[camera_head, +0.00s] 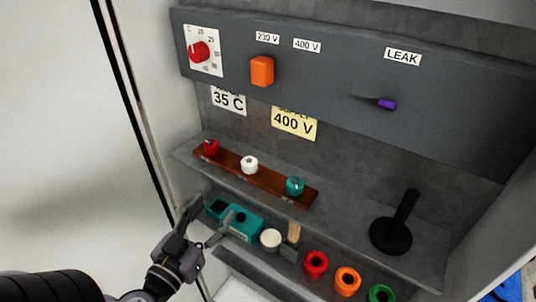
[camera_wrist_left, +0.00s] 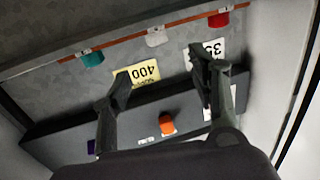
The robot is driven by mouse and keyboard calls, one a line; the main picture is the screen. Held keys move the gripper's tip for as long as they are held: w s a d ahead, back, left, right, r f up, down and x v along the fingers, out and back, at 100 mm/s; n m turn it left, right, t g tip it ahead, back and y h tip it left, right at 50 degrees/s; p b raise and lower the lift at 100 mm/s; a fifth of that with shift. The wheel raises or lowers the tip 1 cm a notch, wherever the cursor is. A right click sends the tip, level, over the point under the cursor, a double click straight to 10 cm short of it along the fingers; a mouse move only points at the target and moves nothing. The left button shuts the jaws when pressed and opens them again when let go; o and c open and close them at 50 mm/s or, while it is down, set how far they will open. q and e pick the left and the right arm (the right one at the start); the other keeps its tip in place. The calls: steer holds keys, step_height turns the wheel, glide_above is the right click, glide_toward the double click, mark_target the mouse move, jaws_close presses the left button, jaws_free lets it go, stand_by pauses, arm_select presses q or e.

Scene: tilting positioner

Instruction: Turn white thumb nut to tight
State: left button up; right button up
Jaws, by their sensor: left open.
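The white thumb nut (camera_head: 249,165) sits on a brown bar (camera_head: 270,183) on the upper shelf, between a red nut (camera_head: 211,147) and a teal nut (camera_head: 294,186). In the left wrist view, which looks upside down, the white thumb nut (camera_wrist_left: 155,38) appears beyond my fingertips, roughly between them. My left gripper (camera_head: 212,208) is open and empty, in front of and below the bar, near the lower shelf. Its two spread fingers also show in the left wrist view (camera_wrist_left: 160,66). It is apart from the nut. My right gripper is not in view.
A teal box (camera_head: 243,224), a white round piece (camera_head: 271,239) and red, orange and green rings (camera_head: 347,281) stand on the lower shelf. A black handle (camera_head: 391,235) rises at the right. The panel above carries a red dial (camera_head: 199,52) and an orange switch (camera_head: 262,71).

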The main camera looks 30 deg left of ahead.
arm_select(q)
steer(key=b, duration=0.5)
glide_toward(246, 165)
steer(key=w, duration=0.2)
steer(key=w+b, duration=0.2)
steer(key=b, duration=0.1)
steer(key=w+f+b, duration=0.1)
steer(key=shift+w+a, duration=0.3)
steer(key=w, duration=0.3)
steer(key=w+r+p, duration=0.1)
steer(key=shift+w+a, duration=0.3)
steer(key=shift+w, duration=0.1)
steer(key=shift+w+f, duration=0.25)
steer(key=shift+w, duration=0.4)
steer(key=c, duration=1.2)
